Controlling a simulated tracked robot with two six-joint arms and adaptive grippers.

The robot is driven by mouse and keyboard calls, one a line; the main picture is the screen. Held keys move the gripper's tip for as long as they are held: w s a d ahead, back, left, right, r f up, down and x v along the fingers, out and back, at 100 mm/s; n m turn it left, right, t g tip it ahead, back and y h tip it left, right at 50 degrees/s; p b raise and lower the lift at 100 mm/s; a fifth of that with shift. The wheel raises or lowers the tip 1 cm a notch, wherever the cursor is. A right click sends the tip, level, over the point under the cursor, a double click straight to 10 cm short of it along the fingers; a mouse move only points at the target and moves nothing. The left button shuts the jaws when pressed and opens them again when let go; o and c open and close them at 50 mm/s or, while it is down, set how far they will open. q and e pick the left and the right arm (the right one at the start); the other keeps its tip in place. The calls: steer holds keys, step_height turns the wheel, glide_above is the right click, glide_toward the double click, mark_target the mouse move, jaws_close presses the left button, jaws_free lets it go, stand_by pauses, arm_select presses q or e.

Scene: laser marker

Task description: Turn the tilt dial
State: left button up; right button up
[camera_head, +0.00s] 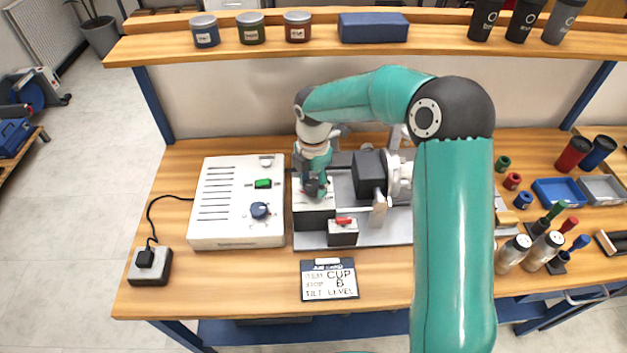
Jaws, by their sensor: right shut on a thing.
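My right gripper (315,187) points down at the top of a white and black block (314,214) on the laser marker's grey base plate (312,241). It is shut on a small part there, which the fingers hide; by its place it looks like the tilt dial. I cannot read the dial's setting. Right of it stands the marker's dark unit with a pale round chuck (398,177), partly behind my arm. My left gripper is not in view.
A small box with a red switch (343,223) is in front. A job card (329,280) reads CUP, B, TILT LEVEL. Cups and trays (558,191) fill the right.

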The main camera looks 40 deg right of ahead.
mark_target(313, 184)
steer(key=shift+w+n, duration=0.1)
steer(key=shift+n, duration=0.2)
steer(key=o, duration=1.2)
steer(key=shift+c, duration=0.2)
steer(key=shift+r, duration=0.1)
step_height(313, 184, up, 12)
